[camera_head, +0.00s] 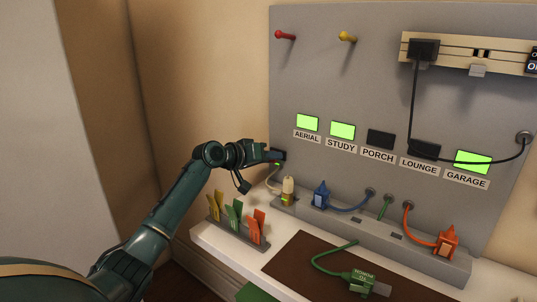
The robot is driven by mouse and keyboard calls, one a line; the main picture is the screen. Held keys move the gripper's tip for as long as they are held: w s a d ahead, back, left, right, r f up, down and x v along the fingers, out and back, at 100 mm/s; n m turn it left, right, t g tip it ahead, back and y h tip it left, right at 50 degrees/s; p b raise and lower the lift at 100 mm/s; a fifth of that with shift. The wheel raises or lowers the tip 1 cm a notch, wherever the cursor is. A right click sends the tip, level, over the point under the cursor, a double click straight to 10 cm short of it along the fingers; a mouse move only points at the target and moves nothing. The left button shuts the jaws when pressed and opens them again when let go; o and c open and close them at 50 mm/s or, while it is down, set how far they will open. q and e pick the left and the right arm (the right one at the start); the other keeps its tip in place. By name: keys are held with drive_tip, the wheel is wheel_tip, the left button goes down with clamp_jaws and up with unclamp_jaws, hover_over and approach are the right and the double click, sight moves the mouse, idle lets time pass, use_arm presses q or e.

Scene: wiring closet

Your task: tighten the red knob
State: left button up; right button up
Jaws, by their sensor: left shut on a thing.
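A red knob (285,35) on a short stem sticks out of the top left of the grey board. It is the only red knob that I can make out. My left gripper (277,156) is at the lower left of the board, well below the red knob and apart from it. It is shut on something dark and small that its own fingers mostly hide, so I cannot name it. A pale cable hangs just below the fingers. My right gripper is not in view.
A yellow knob (347,37) is right of the red one. The grey board (330,85) carries labelled lamps and a black cable (414,100). A cream plug (288,190), blue plug (321,194) and orange plug (446,241) stand below. A green plug (362,283) lies on the brown mat (300,262).

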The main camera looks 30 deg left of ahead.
use_arm(q)
drive_tip(key=shift+y, duration=0.3)
drive_tip(key=shift+m, duration=0.3)
drive_tip(key=o, duration=1)
drive_tip(key=v, duration=1.3)
drive_tip(key=shift+s, duration=0.1)
drive_tip(key=shift+a, duration=0.1)
